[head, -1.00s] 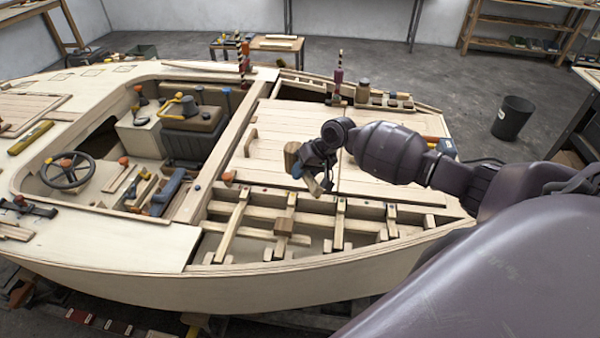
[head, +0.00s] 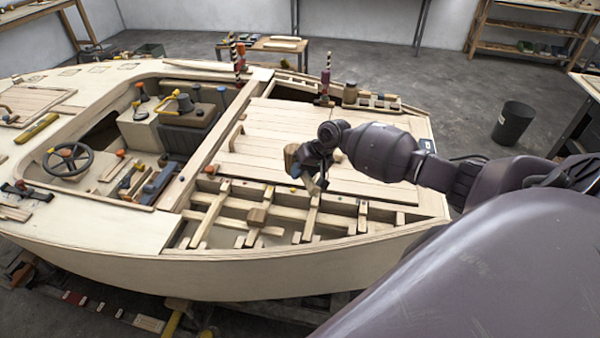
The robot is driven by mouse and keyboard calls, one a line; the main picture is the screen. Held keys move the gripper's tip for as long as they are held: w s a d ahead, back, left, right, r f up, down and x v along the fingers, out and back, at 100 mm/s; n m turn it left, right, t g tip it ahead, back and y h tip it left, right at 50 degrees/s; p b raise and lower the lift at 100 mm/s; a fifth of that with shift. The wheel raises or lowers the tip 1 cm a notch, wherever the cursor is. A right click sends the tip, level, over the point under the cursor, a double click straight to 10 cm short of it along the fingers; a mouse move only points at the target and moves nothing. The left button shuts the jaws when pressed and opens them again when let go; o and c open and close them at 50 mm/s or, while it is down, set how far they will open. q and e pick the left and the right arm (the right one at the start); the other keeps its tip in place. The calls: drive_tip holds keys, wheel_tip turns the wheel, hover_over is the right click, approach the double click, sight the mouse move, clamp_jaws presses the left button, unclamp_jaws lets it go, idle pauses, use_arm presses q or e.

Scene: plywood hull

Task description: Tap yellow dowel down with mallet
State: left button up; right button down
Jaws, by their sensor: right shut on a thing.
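My right gripper (head: 314,160) is shut on a wooden mallet. The mallet's pale brown head (head: 291,157) shows at the left of the gripper, and a light wooden piece hangs below the fingers. The mallet is held above the edge of the slatted deck, near the open frame of beams (head: 290,212). Small coloured dots sit along the beam tops. I cannot tell for certain which of them is the yellow dowel, as they are tiny and my gripper covers part of the row. My left gripper is not in view.
The cockpit with a steering wheel (head: 68,160) and scattered tools lies to the left. A black bin (head: 513,123) stands on the floor at right. The slatted deck (head: 270,135) is mostly clear.

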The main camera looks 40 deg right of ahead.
drive_tip(key=shift+s, duration=0.1)
drive_tip(key=shift+f, duration=0.65)
use_arm(q)
drive_tip(key=b, duration=0.2)
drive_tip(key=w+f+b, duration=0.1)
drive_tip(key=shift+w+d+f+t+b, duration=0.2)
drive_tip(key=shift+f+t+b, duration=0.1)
drive_tip(key=shift+b, duration=0.1)
use_arm(e)
wheel_tip(320, 180, down, 4)
drive_tip(key=shift+f, duration=0.1)
use_arm(q)
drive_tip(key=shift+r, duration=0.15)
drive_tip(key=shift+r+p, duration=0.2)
drive_tip(key=shift+p, duration=0.15)
